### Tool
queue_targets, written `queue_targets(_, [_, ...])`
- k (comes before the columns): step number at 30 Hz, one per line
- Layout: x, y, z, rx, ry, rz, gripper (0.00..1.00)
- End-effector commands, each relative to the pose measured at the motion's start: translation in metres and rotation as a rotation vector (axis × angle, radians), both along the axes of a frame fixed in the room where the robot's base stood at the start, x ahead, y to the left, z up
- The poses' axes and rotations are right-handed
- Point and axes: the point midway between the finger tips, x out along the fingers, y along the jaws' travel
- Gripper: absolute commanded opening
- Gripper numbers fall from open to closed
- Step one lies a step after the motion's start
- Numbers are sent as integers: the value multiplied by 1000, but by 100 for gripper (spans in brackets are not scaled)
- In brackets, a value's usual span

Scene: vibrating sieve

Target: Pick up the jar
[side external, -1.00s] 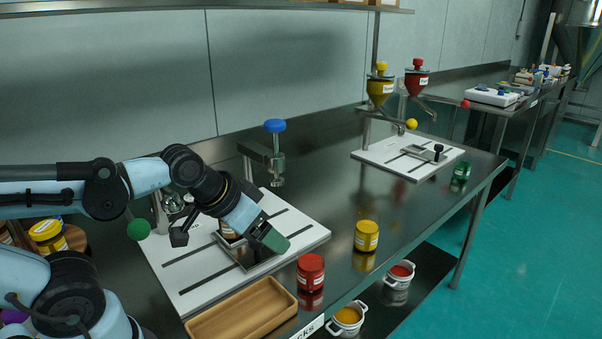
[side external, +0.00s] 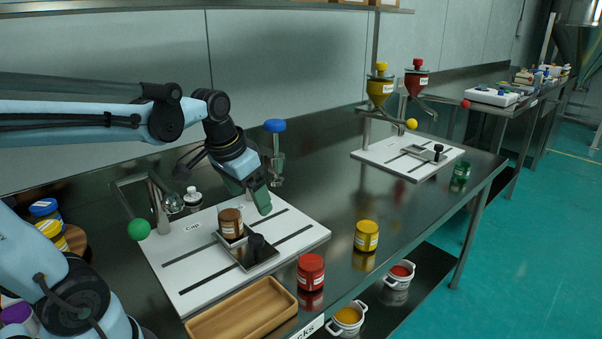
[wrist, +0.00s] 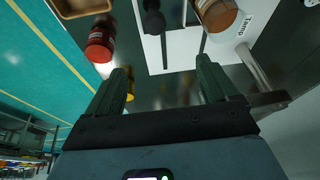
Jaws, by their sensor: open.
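Several jars are in view, and which one the task means is not clear. A brown jar (side external: 231,224) with a white label stands in the metal tray (side external: 262,262) on the near white board (side external: 190,262). It also shows at the top of the wrist view (wrist: 217,14). A red jar (side external: 311,271) and a yellow jar (side external: 367,236) stand on the bench. A small green jar (side external: 461,171) is farther right. My gripper (side external: 262,201) is open and empty, above the board to the right of the brown jar. Its two green fingers (wrist: 161,82) are spread apart in the wrist view.
A wooden tray (side external: 206,327) lies at the front edge of the bench. A blue-knobbed clamp post (side external: 277,160) stands behind my gripper. A black knob (side external: 257,243) rises beside the brown jar. The bench between the two white boards is mostly clear.

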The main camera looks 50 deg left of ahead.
Motion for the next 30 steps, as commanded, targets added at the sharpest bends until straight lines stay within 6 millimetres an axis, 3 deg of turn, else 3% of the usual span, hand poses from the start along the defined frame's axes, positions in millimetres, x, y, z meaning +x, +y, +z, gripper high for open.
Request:
queue_targets(6, [9,63,5,-35,175,60,86])
queue_targets(12, [7,103,3,-81,281,87,86])
queue_targets(20, [5,116,-7,-101,317,91,86])
queue_targets(30, [5,115,-54,-100,315,91,86])
